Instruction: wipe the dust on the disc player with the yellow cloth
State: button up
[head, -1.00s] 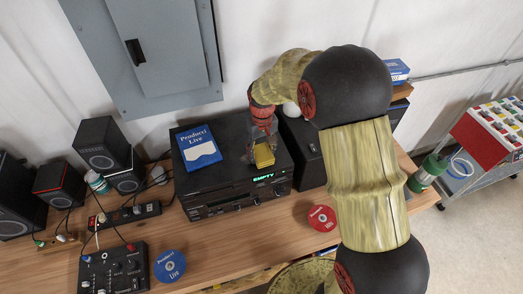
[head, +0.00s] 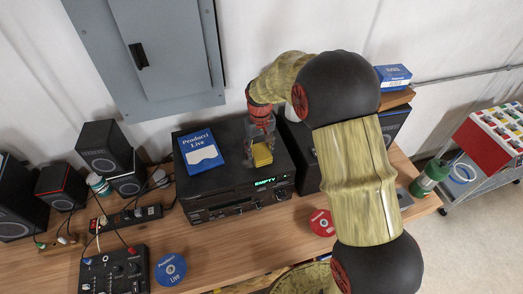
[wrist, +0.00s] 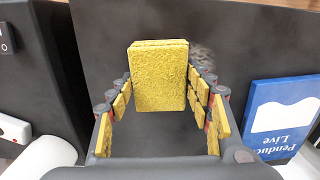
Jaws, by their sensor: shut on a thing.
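The disc player (head: 214,201) is a black box on the wooden table, with a green "EMPTY" display on its front. My gripper (head: 260,148) is over the right part of its top. It is shut on the yellow cloth (head: 262,155), a thick rectangular pad, which also shows between the fingers in the wrist view (wrist: 159,78). A grey fuzzy dust patch (wrist: 203,56) shows on the dark top, partly hidden behind the cloth. I cannot tell whether the cloth touches the top.
A blue case (head: 199,153) lies on the player's left part. A dark speaker (head: 305,160) stands close to its right. Several speakers and a power strip (head: 128,217) are at the left. A blue disc (head: 170,269) and a red disc (head: 322,223) lie in front.

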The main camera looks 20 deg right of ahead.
jog(key=shift+s+a+r, duration=0.1)
jog(key=shift+s+a, duration=0.4)
jog(key=shift+a, duration=0.1)
